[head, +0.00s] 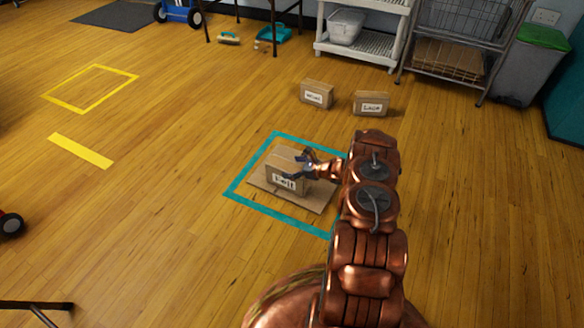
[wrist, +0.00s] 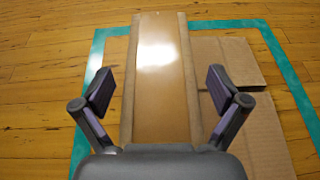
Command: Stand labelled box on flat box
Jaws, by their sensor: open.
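A brown cardboard box with a white label that seems to read "Felt" (head: 284,169) stands on the flat box (head: 318,196), a flattened sheet of cardboard on the floor. In the wrist view the box's taped top (wrist: 160,75) runs between my fingers, and the flat box (wrist: 225,60) shows to its right. My gripper (head: 307,165) is at the box's top. In the wrist view my gripper (wrist: 160,90) is open, one finger on each side of the box, with gaps between fingers and box. My arm hides part of the flat box's surroundings on the right.
A teal tape square (head: 247,176) surrounds the flat box. Two more labelled boxes, one (head: 316,94) and one reading "Lace" (head: 371,103), stand behind. A white shelf (head: 358,50), a wire cart (head: 450,55) and a grey bin (head: 527,70) line the back. Floor at left is mostly clear.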

